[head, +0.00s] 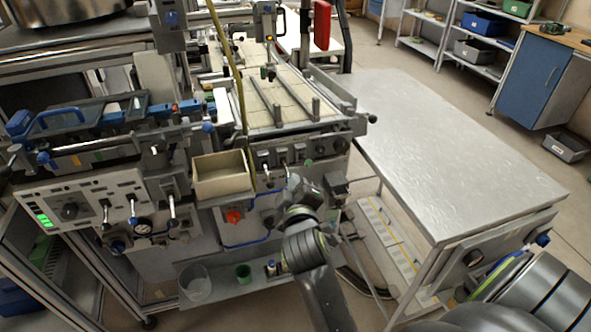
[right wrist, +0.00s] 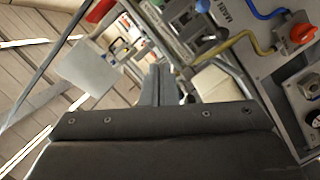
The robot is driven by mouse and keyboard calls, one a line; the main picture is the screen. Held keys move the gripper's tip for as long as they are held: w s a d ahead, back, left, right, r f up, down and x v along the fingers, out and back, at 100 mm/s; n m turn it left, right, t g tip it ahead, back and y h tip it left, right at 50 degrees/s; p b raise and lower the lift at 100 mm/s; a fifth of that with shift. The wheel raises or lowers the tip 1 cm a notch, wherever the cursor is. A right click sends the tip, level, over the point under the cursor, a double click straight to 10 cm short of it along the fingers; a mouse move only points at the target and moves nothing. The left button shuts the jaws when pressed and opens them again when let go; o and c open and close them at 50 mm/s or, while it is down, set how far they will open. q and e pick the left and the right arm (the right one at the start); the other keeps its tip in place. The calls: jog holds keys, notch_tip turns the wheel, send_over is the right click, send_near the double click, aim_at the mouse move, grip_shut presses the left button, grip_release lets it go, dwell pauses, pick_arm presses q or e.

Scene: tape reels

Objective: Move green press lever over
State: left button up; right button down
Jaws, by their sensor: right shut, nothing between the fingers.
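My right gripper (head: 305,187) is in front of the machine's front panel in the head view, small and dark. In the right wrist view its fingers (right wrist: 157,83) lie together, shut with nothing between them. A small green knob (head: 308,163) shows on the machine front just above the gripper in the head view. I cannot tell for sure whether it belongs to the green press lever. Contact between gripper and machine cannot be made out. My left gripper is not in view.
A beige open bin (head: 222,182) hangs on the machine front, left of the gripper. A red knob (head: 234,216) sits below it. A low shelf holds a clear cup (head: 195,283) and a green cup (head: 243,271). A bare metal table (head: 450,150) stands right.

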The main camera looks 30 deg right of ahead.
aim_at(306, 160)
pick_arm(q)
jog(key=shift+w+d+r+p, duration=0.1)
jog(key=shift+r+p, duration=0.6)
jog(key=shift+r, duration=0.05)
pick_arm(e)
jog(key=w+d+f, duration=0.3)
jog(key=w+d, duration=0.4)
jog(key=w, duration=0.1)
jog(key=shift+w+d+f, duration=0.15)
jog(key=shift+d+f, duration=0.05)
jog(key=shift+f, duration=0.2)
